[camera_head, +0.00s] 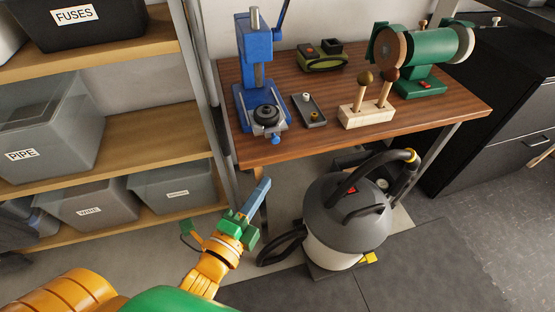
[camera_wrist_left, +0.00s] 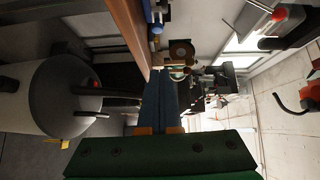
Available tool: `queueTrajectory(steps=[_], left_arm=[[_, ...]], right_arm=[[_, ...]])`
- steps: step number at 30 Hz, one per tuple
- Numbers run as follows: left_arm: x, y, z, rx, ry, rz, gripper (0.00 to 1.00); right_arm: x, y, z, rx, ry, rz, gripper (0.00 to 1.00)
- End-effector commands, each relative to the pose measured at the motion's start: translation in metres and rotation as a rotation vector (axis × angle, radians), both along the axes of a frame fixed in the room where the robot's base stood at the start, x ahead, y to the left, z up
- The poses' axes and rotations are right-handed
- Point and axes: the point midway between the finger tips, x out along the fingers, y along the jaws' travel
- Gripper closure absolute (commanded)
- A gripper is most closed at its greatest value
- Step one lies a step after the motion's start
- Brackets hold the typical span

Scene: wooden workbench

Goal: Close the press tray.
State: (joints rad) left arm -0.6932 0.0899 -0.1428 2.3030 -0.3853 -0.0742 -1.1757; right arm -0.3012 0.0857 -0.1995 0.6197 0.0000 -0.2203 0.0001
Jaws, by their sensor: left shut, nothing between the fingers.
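The blue press (camera_head: 254,75) stands upright at the left end of the workbench. Its tray (camera_head: 268,133), carrying a dark round piece (camera_head: 266,116), sticks out at the front near the bench edge, with a small blue knob (camera_head: 275,140) on its front. My left gripper (camera_head: 264,184) is shut and empty, its blue fingers pointing up toward the bench. It is below and in front of the tray, apart from it. In the left wrist view the closed fingers (camera_wrist_left: 165,95) point along the bench edge. My right gripper is not in view.
The wooden workbench (camera_head: 440,108) also holds a small dark tray (camera_head: 309,110), a wooden block with two handles (camera_head: 366,115), a green-black device (camera_head: 321,56) and a green grinder (camera_head: 425,45). A vacuum (camera_head: 345,225) stands below. Shelves (camera_head: 150,130) with bins are left.

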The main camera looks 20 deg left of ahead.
Motion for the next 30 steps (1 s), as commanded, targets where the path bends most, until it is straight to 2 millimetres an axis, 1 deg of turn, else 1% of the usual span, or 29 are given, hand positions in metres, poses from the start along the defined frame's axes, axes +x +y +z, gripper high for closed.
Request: queueTrajectory(steps=[1,3,11,12,15,18,21,30], left_arm=[[0.011,-0.002,0.003,0.0,-0.006,-0.001,1.0],[0.027,-0.004,0.002,-0.001,-0.005,-0.001,1.0],[0.082,-0.012,-0.001,-0.002,-0.003,0.0,1.0],[0.088,-0.005,-0.003,0.002,-0.001,-0.001,1.0],[0.099,0.004,-0.004,0.001,0.0,-0.001,1.0],[0.107,0.01,-0.005,0.0,0.001,-0.001,1.0],[0.11,0.012,-0.005,-0.003,0.001,-0.001,1.0],[0.11,0.013,-0.005,-0.004,0.003,-0.001,1.0]], right_arm=[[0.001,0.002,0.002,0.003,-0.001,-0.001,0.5],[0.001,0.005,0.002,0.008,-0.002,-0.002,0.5],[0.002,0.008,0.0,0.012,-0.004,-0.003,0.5],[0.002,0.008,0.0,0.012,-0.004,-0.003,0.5],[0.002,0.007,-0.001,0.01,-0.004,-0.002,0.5],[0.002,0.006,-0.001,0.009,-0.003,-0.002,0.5],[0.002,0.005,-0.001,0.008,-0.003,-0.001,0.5],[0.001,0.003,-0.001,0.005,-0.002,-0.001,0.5]])
